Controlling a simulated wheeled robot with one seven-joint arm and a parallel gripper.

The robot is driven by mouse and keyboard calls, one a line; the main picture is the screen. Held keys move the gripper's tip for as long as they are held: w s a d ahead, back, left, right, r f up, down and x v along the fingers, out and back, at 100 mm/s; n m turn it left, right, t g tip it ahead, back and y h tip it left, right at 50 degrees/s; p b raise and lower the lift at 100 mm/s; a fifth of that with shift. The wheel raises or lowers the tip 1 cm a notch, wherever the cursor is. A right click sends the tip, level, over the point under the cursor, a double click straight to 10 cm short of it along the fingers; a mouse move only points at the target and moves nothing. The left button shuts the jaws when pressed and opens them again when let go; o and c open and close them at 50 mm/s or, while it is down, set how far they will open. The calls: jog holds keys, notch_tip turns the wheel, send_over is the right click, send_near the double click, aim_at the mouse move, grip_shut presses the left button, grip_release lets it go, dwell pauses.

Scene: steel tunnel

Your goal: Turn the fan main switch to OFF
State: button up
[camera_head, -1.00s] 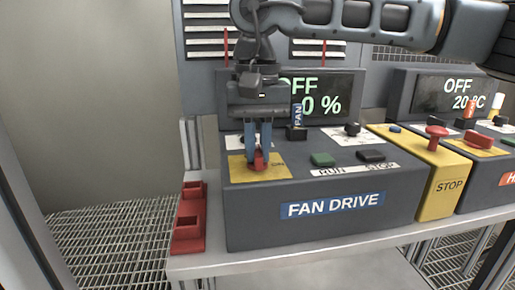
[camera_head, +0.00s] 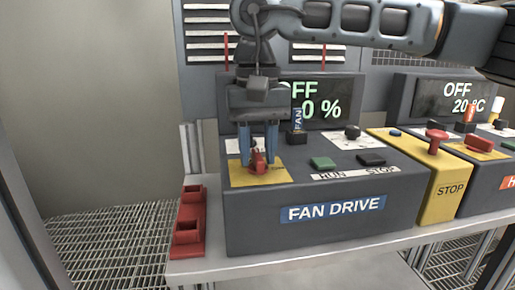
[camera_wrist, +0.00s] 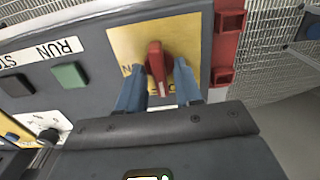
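The fan main switch is a red handle (camera_head: 257,162) on a yellow plate (camera_head: 282,176), at the left of the grey FAN DRIVE box (camera_head: 400,205). My gripper (camera_head: 258,162) points down over it, with its blue fingers spread apart, one on each side of the handle. In the wrist view the red handle (camera_wrist: 157,66) stands between the fingers (camera_wrist: 157,72), with gaps visible on both sides. Part of an "N" shows on the yellow plate (camera_wrist: 125,45) left of the handle; the other lettering is mostly hidden. The display (camera_head: 340,95) reads OFF and 0 %.
A green RUN button (camera_head: 323,163), a dark STOP button (camera_head: 371,159) and black knobs sit right of the switch. A yellow STOP box (camera_head: 440,180) with a red mushroom button stands further right. A red bracket (camera_head: 188,220) lies on the bench left of the box.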

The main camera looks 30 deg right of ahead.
aim_at(258, 154)
jog(key=shift+o, duration=0.3)
jog(key=shift+r, duration=3.9)
